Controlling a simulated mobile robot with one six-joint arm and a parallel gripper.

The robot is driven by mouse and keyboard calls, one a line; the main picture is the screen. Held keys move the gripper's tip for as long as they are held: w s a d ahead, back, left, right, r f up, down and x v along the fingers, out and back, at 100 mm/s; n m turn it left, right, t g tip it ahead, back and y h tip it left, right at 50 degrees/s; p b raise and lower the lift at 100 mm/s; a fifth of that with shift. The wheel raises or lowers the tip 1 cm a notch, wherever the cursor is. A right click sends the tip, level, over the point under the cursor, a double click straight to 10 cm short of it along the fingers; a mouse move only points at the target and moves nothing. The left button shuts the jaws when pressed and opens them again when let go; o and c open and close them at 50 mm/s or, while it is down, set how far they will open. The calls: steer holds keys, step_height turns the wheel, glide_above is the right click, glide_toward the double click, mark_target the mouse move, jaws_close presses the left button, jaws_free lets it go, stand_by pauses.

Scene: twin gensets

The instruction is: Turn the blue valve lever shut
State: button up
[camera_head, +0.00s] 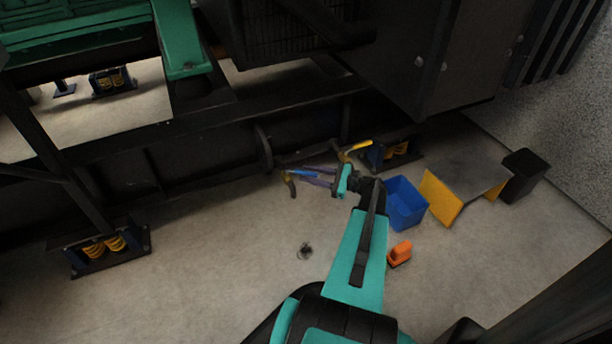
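My gripper (287,179) reaches left from the end of my teal arm. Its two fingers are spread, one on the upper side of the blue lever and one on the lower side. The lever appears between them in this view; I cannot tell whether either finger touches it. My gripper hides part of the lever and the valve body. A yellow lever (358,146) sits just to the upper right, near the frame.
A blue bin (405,204) stands right of my wrist, with an orange object (400,252) below it. A yellow-sided grey platform (464,176) and a black box (522,174) are further right. The dark frame rail (200,160) runs behind. Floor at lower left is mostly clear.

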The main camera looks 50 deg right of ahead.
steer(key=shift+x, duration=0.8)
jaws_close()
